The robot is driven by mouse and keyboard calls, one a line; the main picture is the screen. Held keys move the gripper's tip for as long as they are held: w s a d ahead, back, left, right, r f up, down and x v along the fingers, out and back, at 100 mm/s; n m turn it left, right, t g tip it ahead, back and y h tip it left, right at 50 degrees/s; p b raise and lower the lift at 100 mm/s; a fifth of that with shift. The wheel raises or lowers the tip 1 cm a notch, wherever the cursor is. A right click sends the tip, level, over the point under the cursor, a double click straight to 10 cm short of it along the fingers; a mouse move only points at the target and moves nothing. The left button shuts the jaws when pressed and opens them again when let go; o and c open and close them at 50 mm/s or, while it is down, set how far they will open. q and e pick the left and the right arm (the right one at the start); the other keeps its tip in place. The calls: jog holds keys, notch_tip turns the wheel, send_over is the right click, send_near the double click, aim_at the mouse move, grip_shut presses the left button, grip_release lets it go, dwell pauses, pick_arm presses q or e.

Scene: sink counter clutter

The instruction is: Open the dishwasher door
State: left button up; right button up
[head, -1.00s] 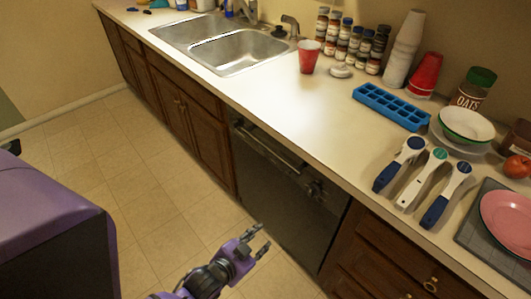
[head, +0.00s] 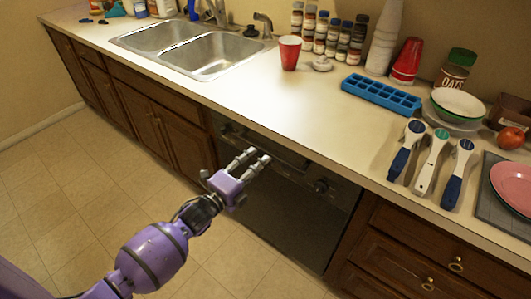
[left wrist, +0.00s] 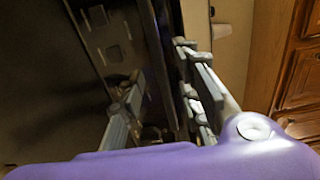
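The dishwasher (head: 285,215) has a dark front under the counter, and its door is shut. Its handle bar (head: 288,153) runs along the top of the front, partly hidden by my gripper. My left gripper (head: 252,160) is in front of the upper left of the door, by the handle, with its two fingers apart and nothing held. In the left wrist view, the fingers (left wrist: 163,95) show on either side of a dark upright edge, close to the dark front (left wrist: 40,90). I cannot tell whether they touch it. My right gripper is not in view.
Wooden drawers (head: 430,250) stand right of the dishwasher and wooden cabinets (head: 150,125) left of it. The counter (head: 290,105) above holds a red cup (head: 289,52), a blue tray (head: 381,94) and several utensils. The tiled floor (head: 95,190) is clear.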

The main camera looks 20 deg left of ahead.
aim_at(267, 151)
pick_arm(q)
jog(key=x, duration=0.6)
jog(key=shift+w+a, duration=0.1)
jog(key=shift+c, duration=0.3)
grip_shut()
